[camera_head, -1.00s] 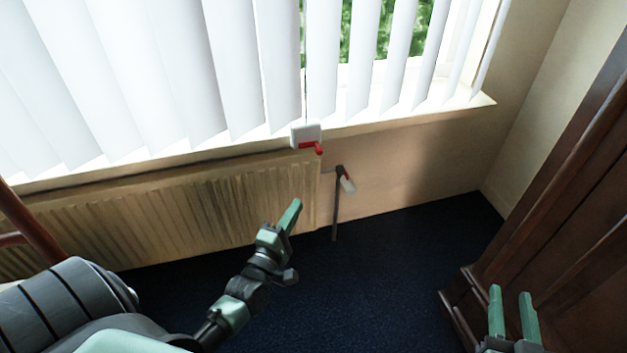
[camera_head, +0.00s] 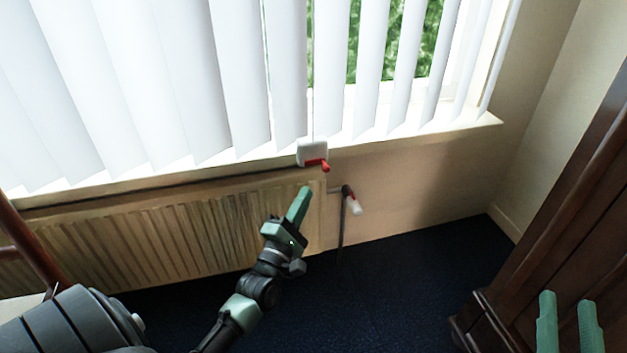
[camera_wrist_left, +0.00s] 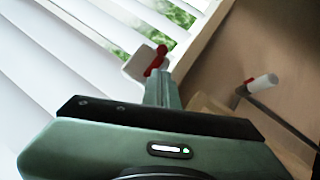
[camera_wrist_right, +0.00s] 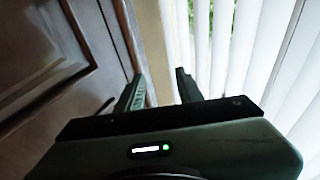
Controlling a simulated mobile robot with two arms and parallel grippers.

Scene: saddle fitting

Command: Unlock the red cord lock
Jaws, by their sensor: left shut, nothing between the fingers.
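The red cord lock (camera_head: 318,163) is a small red lever with a knob at its right end, on a white block (camera_head: 311,148) at the window sill edge. My left gripper (camera_head: 304,190) is shut and empty, its fingertips a little below and left of the red lever. In the left wrist view the red lever (camera_wrist_left: 155,60) shows just beyond the closed fingertips (camera_wrist_left: 163,74); I cannot tell whether they touch. My right gripper (camera_head: 566,296) is open and empty at the lower right, in front of the dark wooden cabinet; its parted fingers show in the right wrist view (camera_wrist_right: 160,82).
White vertical blinds (camera_head: 170,80) hang across the window above the sill. A radiator (camera_head: 160,240) stands below it. A pipe with a red and white valve (camera_head: 352,203) is right of the radiator. A dark wooden cabinet (camera_head: 550,220) stands at right. Blue carpet (camera_head: 400,290) is clear.

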